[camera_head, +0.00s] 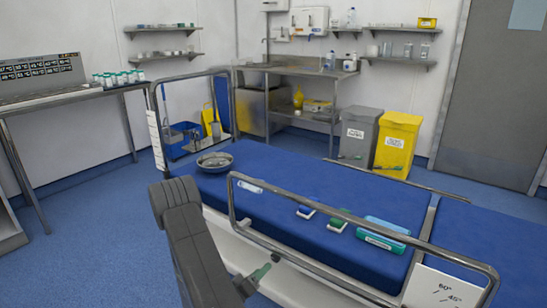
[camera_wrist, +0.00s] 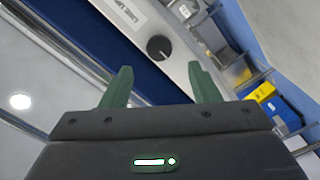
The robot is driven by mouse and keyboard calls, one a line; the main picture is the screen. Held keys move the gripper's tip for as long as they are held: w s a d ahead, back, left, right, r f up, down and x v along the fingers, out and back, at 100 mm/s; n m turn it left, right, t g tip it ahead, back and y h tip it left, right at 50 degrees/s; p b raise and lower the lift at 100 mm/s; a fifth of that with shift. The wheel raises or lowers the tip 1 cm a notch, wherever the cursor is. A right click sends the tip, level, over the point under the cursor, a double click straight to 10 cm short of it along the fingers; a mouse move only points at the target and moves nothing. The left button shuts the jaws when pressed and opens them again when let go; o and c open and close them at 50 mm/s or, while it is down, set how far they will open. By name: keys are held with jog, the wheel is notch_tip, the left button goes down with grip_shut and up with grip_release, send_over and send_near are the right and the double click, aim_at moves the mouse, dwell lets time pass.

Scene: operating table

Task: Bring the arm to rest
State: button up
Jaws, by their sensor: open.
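My gripper (camera_wrist: 160,71) is open in the wrist view, with its two green fingers spread apart and nothing between them. In the head view one green fingertip of my gripper (camera_head: 262,271) shows low beside the near side of the operating table; the rest is mostly hidden behind my grey arm. The blue operating table (camera_head: 300,185) lies beyond it, with a metal side rail (camera_head: 350,217) along its near edge. In the wrist view a black knob (camera_wrist: 159,48) on a pale panel shows beyond the fingers.
On the table are a metal bowl (camera_head: 215,161), a blue item (camera_head: 305,211), a green item (camera_head: 338,219) and a teal case (camera_head: 384,234). Grey (camera_head: 360,132) and yellow (camera_head: 398,143) bins stand behind. Blue floor (camera_head: 100,215) is open at left.

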aim_at(274, 258)
jog(key=b+x, duration=0.1)
jog(key=x, duration=0.6)
jog(key=shift+s, duration=0.1)
jog(key=shift+d+f+m, duration=0.1)
jog(key=shift+m, duration=0.2)
jog(key=m+b, duration=0.1)
jog(key=m, duration=0.3)
jog(key=shift+b, duration=0.4)
jog(key=m+b, duration=0.1)
jog(key=m, duration=0.3)
jog(key=shift+m, duration=0.4)
jog(key=m+b, duration=0.1)
jog(key=m, duration=0.3)
jog(key=shift+d, duration=0.1)
jog(key=shift+m, duration=2.2)
jog(key=shift+s, duration=0.1)
